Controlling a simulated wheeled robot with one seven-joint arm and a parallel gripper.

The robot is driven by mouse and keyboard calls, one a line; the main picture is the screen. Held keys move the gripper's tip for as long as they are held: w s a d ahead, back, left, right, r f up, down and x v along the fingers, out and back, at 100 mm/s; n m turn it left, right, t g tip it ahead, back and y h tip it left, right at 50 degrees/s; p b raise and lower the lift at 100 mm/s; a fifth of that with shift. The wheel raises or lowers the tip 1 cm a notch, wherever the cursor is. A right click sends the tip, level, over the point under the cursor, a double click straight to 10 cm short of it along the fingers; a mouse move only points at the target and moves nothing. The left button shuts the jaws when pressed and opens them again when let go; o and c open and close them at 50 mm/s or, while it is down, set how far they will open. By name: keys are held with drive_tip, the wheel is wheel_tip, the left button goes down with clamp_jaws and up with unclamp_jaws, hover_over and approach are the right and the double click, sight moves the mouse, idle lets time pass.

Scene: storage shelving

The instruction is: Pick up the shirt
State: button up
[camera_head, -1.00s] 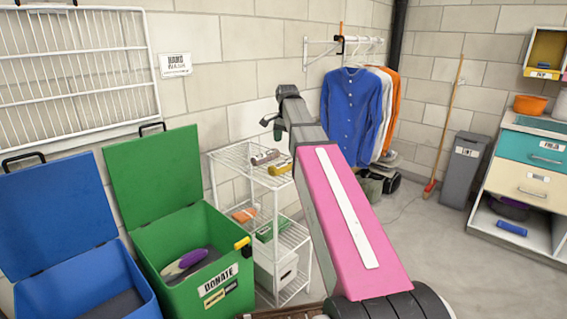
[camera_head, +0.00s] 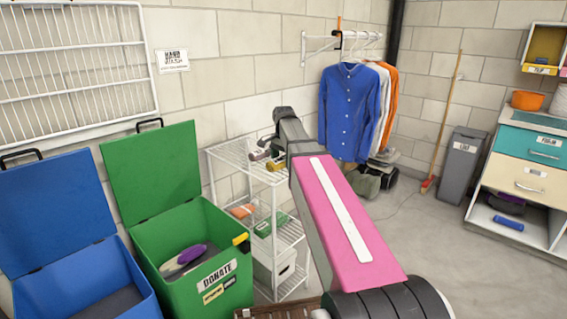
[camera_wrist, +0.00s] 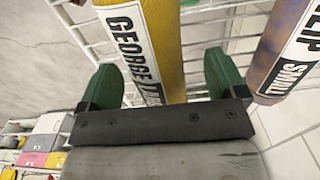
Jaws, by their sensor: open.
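A yellow roll (camera_wrist: 156,40) with a white label reading "GEORGE" lies between the two green fingers of my gripper (camera_wrist: 162,62) in the wrist view. The fingers are spread apart on either side of it, and I cannot tell whether either touches it. In the head view the yellow roll (camera_head: 276,163) and the other roll (camera_head: 260,154) lie on the white wire shelf's top, beneath my arm's end. A blue shirt (camera_head: 349,112) hangs on a wall rail beyond, apart from my gripper.
The white wire shelf (camera_head: 228,150) stands against the wall with other items on its lower level. A green bin (camera_head: 150,160) marked "DONATE" and a blue bin (camera_head: 60,210) stand open at left. A grey bin (camera_head: 457,170) and drawers (camera_head: 527,180) stand right.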

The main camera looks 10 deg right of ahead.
drive_tip(key=shift+f, duration=0.6)
drive_tip(key=c, duration=1)
drive_tip(key=shift+c, duration=0.4)
drive_tip(key=shift+r, duration=0.2)
